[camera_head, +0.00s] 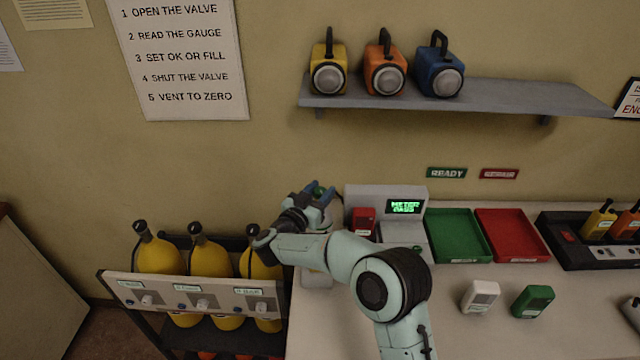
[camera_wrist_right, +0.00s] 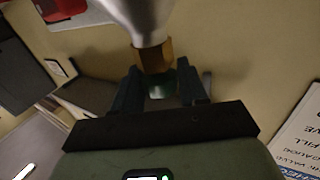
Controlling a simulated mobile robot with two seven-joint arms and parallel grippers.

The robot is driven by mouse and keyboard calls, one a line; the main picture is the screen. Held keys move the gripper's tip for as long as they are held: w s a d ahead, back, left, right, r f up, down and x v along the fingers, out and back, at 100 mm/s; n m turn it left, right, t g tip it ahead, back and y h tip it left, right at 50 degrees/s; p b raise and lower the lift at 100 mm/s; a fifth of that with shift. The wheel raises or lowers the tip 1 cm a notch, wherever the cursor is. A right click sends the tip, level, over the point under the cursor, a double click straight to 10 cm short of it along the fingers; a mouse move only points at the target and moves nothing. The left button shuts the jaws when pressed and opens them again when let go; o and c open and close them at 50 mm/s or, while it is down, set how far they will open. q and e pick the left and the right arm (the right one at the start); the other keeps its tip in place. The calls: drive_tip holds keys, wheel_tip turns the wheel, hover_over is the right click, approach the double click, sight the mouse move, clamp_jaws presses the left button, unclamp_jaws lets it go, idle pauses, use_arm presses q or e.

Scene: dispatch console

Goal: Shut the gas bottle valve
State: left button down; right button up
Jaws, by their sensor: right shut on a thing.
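A pale grey gas bottle (camera_wrist_right: 138,14) with a brass neck (camera_wrist_right: 153,57) shows at the top of the right wrist view. A green valve knob (camera_wrist_right: 160,90) sits beyond the neck, between the fingers. My right gripper (camera_wrist_right: 160,84) is shut on this knob. In the head view my right gripper (camera_head: 319,192) is above the left end of the counter, by the meter box (camera_head: 362,194). There my arm hides most of the bottle; a pale lower part (camera_head: 316,279) shows beneath it. The knob's turn position cannot be told. My left gripper is not in view.
A green tray (camera_head: 458,237) and a red tray (camera_head: 510,236) lie right of the meter. A white device (camera_head: 481,296) and a green device (camera_head: 532,301) stand in front. A rack panel (camera_head: 160,292) with yellow cylinders (camera_head: 158,254) is at left. Lamps stand on a shelf (camera_head: 500,95).

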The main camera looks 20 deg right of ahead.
drive_tip(key=m+g, duration=0.1)
drive_tip(key=m+g+h+p, duration=0.1)
drive_tip(key=g+h, duration=0.1)
drive_tip(key=shift+w+r+m+g+p, duration=0.2)
drive_tip(key=shift+r+m+g+p, duration=0.1)
drive_tip(key=shift+m+g, duration=0.1)
drive_tip(key=shift+f+m+g+h, duration=0.1)
drive_tip(key=shift+m+g+h, duration=0.4)
drive_tip(key=shift+g, duration=0.4)
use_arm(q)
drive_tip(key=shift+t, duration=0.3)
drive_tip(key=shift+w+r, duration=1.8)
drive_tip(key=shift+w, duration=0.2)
use_arm(e)
drive_tip(key=shift+s+f+m+g, duration=0.1)
drive_tip(key=shift+s+m+g, duration=0.05)
drive_tip(key=shift+m+g, duration=0.9)
use_arm(q)
drive_tip(key=shift+p, duration=0.3)
use_arm(e)
drive_tip(key=shift+g, duration=0.35)
drive_tip(key=o, duration=0.9)
drive_tip(key=shift+d, duration=0.1)
drive_tip(key=shift+o, duration=0.2)
drive_tip(key=shift+f, duration=0.1)
drive_tip(key=s+a, duration=0.1)
drive_tip(key=a, duration=1.2)
drive_tip(key=shift+s+a, duration=0.15)
drive_tip(key=shift+s, duration=0.15)
